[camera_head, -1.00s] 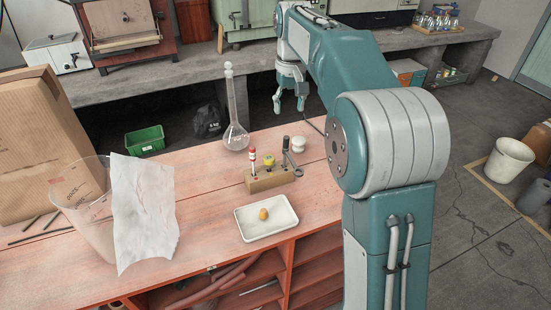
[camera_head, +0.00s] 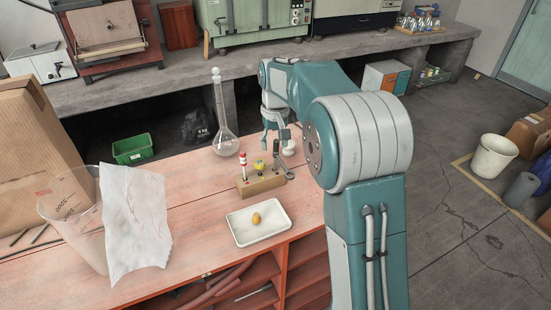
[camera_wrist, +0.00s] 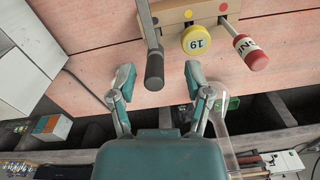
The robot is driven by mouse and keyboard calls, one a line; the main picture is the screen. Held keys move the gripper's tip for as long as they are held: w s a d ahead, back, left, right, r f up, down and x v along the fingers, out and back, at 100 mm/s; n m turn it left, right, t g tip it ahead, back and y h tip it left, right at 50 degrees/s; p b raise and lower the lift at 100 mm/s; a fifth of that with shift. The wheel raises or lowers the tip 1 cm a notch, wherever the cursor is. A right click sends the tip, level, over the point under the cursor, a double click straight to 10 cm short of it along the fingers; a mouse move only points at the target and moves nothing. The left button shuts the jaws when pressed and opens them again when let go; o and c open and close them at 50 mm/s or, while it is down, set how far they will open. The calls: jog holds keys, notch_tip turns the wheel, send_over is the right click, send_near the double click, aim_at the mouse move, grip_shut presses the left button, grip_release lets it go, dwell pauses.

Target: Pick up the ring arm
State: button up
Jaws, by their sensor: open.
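The ring arm (camera_head: 283,165) is a slim grey metal arm at the right end of a small wooden block (camera_head: 262,187) on the pink bench. In the wrist view the ring arm (camera_wrist: 147,25) ends in a dark grey cylinder pointing toward my gripper. My gripper (camera_wrist: 158,79) is open, with one fingertip on each side of that dark end in the picture; no contact shows. In the head view my gripper (camera_head: 275,139) hangs just above the block's far side. The block also holds a yellow knob marked 19 (camera_wrist: 196,39) and a red-and-white pin (camera_wrist: 248,47).
A glass flask (camera_head: 226,143) stands left behind the block, and a small white object (camera_head: 289,148) stands behind the ring arm. A white tray (camera_head: 238,235) with a small orange-brown item lies in front. A large clear beaker (camera_head: 75,225) and paper stand left.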

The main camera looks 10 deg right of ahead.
jog(key=shift+d+f, duration=0.15)
jog(key=shift+d, duration=0.3)
jog(key=shift+c, duration=0.4)
jog(key=shift+a, duration=0.15)
grip_shut()
jog(key=shift+a, duration=0.25)
jog(key=shift+d, duration=0.15)
jog(key=shift+r, duration=0.3)
notch_tip(320, 180, up, 18)
jog(key=shift+f, duration=0.25)
